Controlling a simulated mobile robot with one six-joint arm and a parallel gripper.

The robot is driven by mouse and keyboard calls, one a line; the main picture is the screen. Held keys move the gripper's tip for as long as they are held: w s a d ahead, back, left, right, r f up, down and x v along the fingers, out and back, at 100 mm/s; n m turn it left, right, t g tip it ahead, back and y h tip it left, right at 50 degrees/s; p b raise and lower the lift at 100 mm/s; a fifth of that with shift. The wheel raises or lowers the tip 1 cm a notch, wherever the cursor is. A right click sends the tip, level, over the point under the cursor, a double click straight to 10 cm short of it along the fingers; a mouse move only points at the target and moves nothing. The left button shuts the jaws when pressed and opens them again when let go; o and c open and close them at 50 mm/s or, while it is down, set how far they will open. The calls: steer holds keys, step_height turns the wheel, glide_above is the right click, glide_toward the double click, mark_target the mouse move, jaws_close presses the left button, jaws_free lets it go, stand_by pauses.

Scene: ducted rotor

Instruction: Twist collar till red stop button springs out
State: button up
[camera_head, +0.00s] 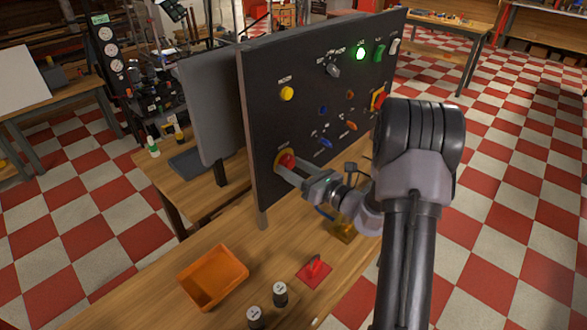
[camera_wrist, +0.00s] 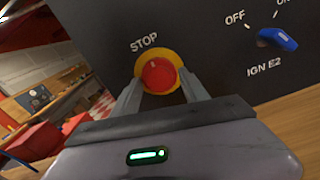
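The red stop button (camera_wrist: 158,75) sits in a yellow round collar (camera_wrist: 174,57) under the word STOP on the black panel (camera_wrist: 215,45). In the head view the red button (camera_head: 288,160) is at the panel's lower left. My gripper (camera_wrist: 160,95) faces the panel with one finger on each side of the red button. The fingers are apart, and their tips overlap the lower part of the yellow collar in the wrist view. I cannot tell whether the tips touch the button or collar.
A blue switch (camera_wrist: 277,39) marked IGN E2 is right of the button. An orange tray (camera_head: 213,277), a red switch on a plate (camera_head: 314,268) and two small cylinders lie on the wooden bench below. A yellow knob (camera_head: 287,93) is above the button.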

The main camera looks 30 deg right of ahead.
steer(key=c, duration=0.8)
steer(key=m+p, duration=0.2)
steer(key=p, duration=0.1)
steer(key=shift+a+r+m, duration=0.1)
steer(key=shift+r+m, duration=0.1)
steer(key=shift+m, duration=0.1)
steer(key=shift+c, duration=0.2)
steer(key=m+p, duration=0.4)
steer(key=shift+f, duration=0.1)
steer(key=shift+m, duration=0.3)
steer(key=o, duration=1.4)
steer(key=shift+s, duration=0.1)
steer(key=shift+c, duration=0.2)
